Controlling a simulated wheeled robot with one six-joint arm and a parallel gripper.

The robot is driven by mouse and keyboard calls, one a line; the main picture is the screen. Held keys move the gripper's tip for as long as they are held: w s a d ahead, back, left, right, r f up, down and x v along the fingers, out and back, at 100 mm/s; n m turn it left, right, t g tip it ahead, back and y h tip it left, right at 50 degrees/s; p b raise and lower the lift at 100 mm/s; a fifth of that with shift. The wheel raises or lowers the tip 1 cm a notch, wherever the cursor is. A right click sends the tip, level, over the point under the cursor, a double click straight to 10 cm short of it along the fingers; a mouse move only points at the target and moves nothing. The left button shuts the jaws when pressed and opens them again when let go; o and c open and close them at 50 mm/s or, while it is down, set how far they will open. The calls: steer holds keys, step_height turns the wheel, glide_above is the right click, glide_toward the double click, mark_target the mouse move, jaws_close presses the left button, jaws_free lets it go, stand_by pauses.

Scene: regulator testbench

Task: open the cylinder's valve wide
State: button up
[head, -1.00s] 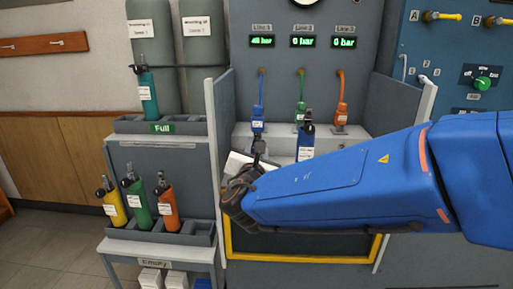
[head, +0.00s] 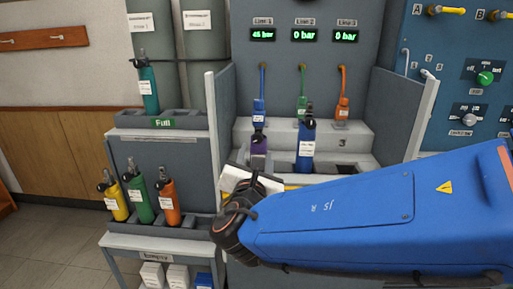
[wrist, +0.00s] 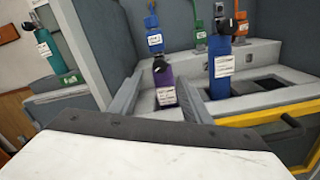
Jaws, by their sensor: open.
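A purple cylinder (head: 258,152) with a white label stands in the bench's left slot, below the blue regulator (head: 258,113). Its dark top with the valve (wrist: 159,64) shows in the wrist view; I cannot tell how far it is turned. A blue cylinder (head: 306,155) with a dark top stands upright to its right. Which of the two the task means is not clear. My gripper (head: 248,180) is open, in front of and below the purple cylinder, apart from both.
The Line 1 display (head: 262,35) reads 45 bar; Lines 2 and 3 read 0 bar. Grey side panels (head: 218,125) bound the bench. The "Full" rack (head: 160,122) holds a teal cylinder; the lower rack (head: 185,226) holds yellow, green and orange ones.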

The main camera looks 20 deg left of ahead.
steer(key=v, duration=0.8)
steer(key=shift+s, duration=0.4)
steer(key=shift+d, duration=0.1)
